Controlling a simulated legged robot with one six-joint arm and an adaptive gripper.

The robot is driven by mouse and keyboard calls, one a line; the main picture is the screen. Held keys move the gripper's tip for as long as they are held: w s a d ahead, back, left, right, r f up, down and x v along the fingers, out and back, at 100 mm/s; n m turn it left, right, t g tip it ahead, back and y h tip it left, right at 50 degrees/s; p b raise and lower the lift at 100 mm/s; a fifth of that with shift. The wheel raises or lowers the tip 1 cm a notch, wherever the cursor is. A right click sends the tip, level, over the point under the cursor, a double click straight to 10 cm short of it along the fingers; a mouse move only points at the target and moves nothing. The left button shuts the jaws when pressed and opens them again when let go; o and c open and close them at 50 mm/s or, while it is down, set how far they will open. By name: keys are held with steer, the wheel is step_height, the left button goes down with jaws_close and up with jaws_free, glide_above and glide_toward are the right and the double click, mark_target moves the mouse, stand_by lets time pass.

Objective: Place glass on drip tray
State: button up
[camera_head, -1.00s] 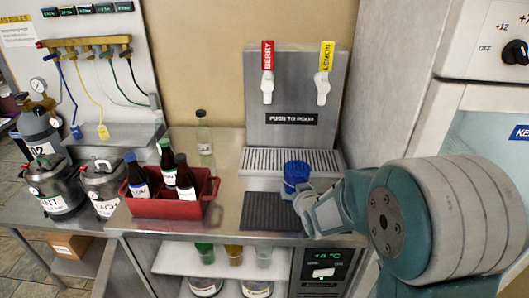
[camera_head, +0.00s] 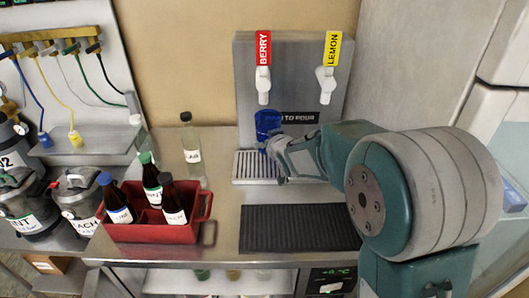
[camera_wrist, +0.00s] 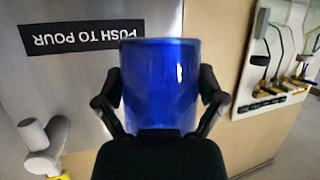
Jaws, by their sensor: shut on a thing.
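A blue glass (camera_head: 267,124) is held by my gripper (camera_head: 273,143) in the head view, in front of the dispenser panel and above the left part of the drip tray (camera_head: 243,168). In the wrist view the blue glass (camera_wrist: 160,85) sits between the two fingers of my gripper (camera_wrist: 161,95), which touch its sides. The drip tray is a silver slatted tray at the foot of the dispenser. My wrist hides part of its right side. The gap between glass and tray is hard to judge.
The dispenser has a BERRY tap (camera_head: 263,80) and a LEMON tap (camera_head: 326,85). A black ribbed mat (camera_head: 300,228) lies empty in front. A red crate (camera_head: 150,232) with several bottles and a clear bottle (camera_head: 192,155) stand to the left.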

steer(key=w+f, duration=0.4)
steer(key=w, duration=0.1)
steer(key=w+a+f, duration=0.1)
steer(key=w+f, duration=0.1)
steer(key=shift+w+a+f, duration=0.1)
steer(key=shift+w+f, duration=0.1)
steer(key=shift+w, duration=0.05)
steer(key=shift+w+f, duration=0.35)
steer(key=shift+f, duration=0.05)
steer(key=shift+a+f, duration=0.1)
steer(key=shift+f, duration=1.5)
steer(key=shift+f, duration=0.4)
steer(key=shift+f, duration=0.2)
steer(key=o, duration=1)
steer(key=shift+f, duration=0.15)
